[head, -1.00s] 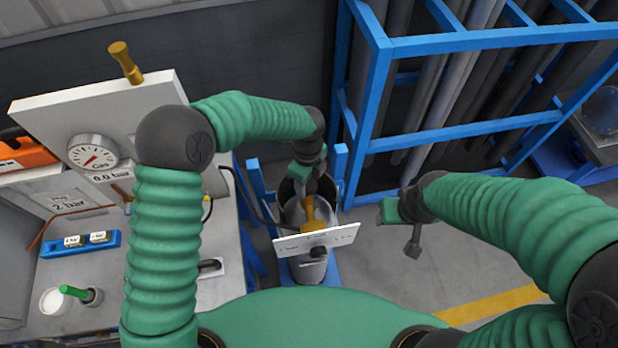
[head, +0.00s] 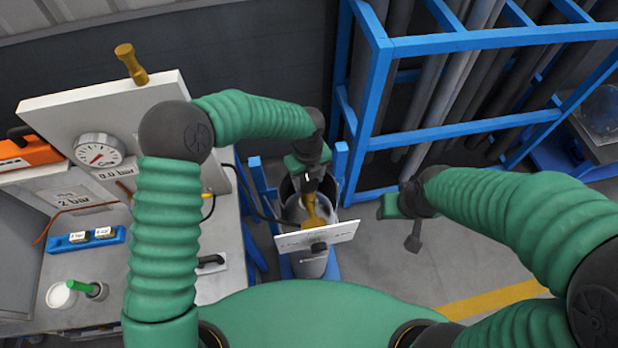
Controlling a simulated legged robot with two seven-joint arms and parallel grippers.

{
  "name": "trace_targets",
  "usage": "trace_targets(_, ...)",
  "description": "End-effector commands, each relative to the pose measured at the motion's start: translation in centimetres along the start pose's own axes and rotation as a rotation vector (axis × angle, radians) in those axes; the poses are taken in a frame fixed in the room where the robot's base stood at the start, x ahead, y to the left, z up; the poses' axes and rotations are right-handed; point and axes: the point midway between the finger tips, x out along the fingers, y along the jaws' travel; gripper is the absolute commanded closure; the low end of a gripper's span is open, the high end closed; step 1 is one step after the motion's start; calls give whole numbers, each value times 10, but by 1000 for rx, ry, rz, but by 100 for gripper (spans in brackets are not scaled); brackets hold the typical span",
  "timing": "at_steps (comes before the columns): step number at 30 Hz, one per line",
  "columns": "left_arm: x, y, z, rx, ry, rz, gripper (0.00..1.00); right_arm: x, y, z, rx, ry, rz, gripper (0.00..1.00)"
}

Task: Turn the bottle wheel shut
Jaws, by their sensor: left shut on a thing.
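The grey gas bottle (head: 310,266) stands upright in a blue holder, with a brass valve (head: 313,213) at its top. A white label plate (head: 330,236) sits across its front, with a small black knob (head: 318,246) at its lower edge. My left gripper (head: 308,184) reaches down onto the top of the brass valve and is shut on the bottle wheel, which is mostly hidden by the gripper. My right gripper (head: 413,240) hangs over the floor to the right of the bottle, apart from it. Its jaws are too small to read.
At the left, a bench carries a white panel with a gauge (head: 99,150), a blue block (head: 86,239) and a white cup (head: 60,295).

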Motion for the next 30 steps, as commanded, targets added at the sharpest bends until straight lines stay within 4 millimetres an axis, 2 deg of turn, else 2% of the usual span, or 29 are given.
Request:
trace_targets(1,-4,-2,6,1,-13,-9,88,-1,0,0,0,0,0,50)
trace_targets(9,-4,-3,6,2,-14,-10,88,0,0,0,0,0,0,50)
trace_targets(10,-4,-3,6,2,-14,-10,46,0,0,0,0,0,0,50)
trace_targets(15,-3,-2,4,2,-9,-7,25,0,0,0,0,0,0,50)
trace_targets(25,-4,-1,1,1,-5,-5,25,2,0,0,0,0,0,50)
trace_targets(30,-30,-1,2,0,-8,-7,25,13,0,3,0,0,0,50)
